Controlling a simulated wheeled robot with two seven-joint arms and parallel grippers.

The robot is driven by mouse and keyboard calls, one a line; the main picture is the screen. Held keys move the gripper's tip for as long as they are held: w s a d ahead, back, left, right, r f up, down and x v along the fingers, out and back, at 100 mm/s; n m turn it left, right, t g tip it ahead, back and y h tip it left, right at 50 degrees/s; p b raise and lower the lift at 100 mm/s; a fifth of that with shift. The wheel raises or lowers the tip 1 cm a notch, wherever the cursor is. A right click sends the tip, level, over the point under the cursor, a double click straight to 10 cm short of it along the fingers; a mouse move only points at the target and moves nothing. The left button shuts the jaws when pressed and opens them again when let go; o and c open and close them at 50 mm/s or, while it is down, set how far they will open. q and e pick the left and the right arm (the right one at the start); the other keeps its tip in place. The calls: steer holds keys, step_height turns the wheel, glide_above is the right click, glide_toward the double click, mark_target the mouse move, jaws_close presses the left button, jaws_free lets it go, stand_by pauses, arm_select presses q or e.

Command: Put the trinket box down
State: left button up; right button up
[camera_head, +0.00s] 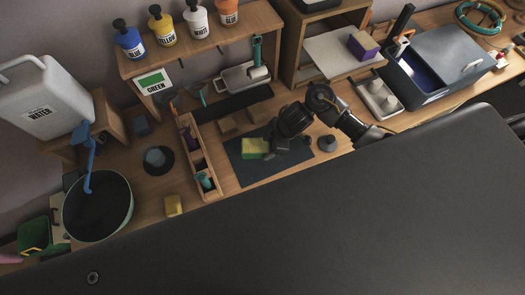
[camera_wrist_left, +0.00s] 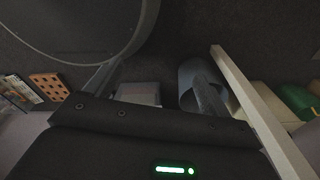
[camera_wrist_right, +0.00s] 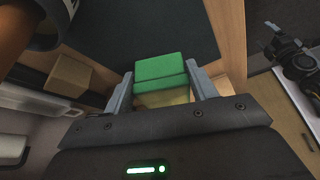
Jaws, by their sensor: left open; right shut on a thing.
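The trinket box, with a green top and a yellowish body, shows in the right wrist view (camera_wrist_right: 160,80) between my right fingers. My right gripper (camera_wrist_right: 160,88) is shut on its sides. In the head view the box (camera_head: 255,148) is over the left part of the dark mat (camera_head: 247,174), with my right gripper (camera_head: 271,147) at its right side. I cannot tell whether the box touches the mat. My left gripper (camera_wrist_left: 150,85) is open in the left wrist view, with nothing held between its fingers; it is out of the head view.
A narrow wooden tray (camera_head: 199,158) stands left of the mat. Small brown blocks (camera_head: 228,126) lie behind it, and a grey knob-like object (camera_head: 327,143) stands at its right. A purple box (camera_head: 363,45) sits on a light board. A yellow block (camera_head: 173,205) lies at the front.

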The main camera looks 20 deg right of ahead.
steer(key=shift+w+a+f, duration=0.2)
steer(key=shift+a+f, duration=0.1)
steer(key=shift+f, duration=0.15)
steer(key=shift+w+a+f, duration=0.1)
steer(key=shift+a+f, duration=0.1)
steer(key=shift+f, duration=0.05)
steer(key=x, duration=0.1)
steer(key=b+x, duration=0.1)
steer(key=x, duration=0.1)
steer(key=shift+d+f, duration=0.2)
steer(key=shift+f, duration=0.05)
arm_select(q)
steer(key=shift+s+f, duration=0.65)
arm_select(e)
steer(key=shift+f, duration=0.25)
steer(key=shift+f, duration=0.1)
steer(key=o, duration=1)
arm_select(q)
steer(key=shift+w, duration=0.1)
